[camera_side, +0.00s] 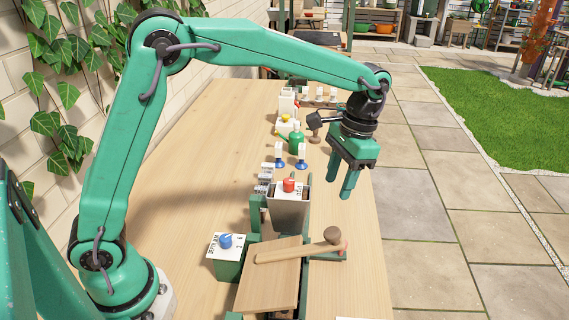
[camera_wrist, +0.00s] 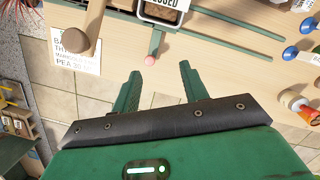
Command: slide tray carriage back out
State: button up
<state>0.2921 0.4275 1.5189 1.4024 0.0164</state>
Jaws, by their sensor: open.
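My gripper (camera_side: 341,187) is open and empty, in the air to the right of the metal hopper (camera_side: 289,213). My gripper is beyond the knob and touches neither. I cannot see inside the carriage.
A green box with a blue knob (camera_side: 225,241) stands left of the board. A pink-tipped green bar (camera_wrist: 153,48) points toward my fingers. A "CLOSED" label (camera_wrist: 163,4), a printed card (camera_wrist: 72,60) and green rails (camera_wrist: 232,32) are close by.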

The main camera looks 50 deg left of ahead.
jog(key=w+d+f+g, duration=0.2)
jog(key=d+f, duration=0.3)
jog(key=f, duration=0.2)
jog(key=shift+w+m+y, duration=0.4)
jog(key=shift+f, duration=0.2)
jog(key=shift+x, duration=3.85)
jog(key=shift+a, duration=0.15)
grip_shut()
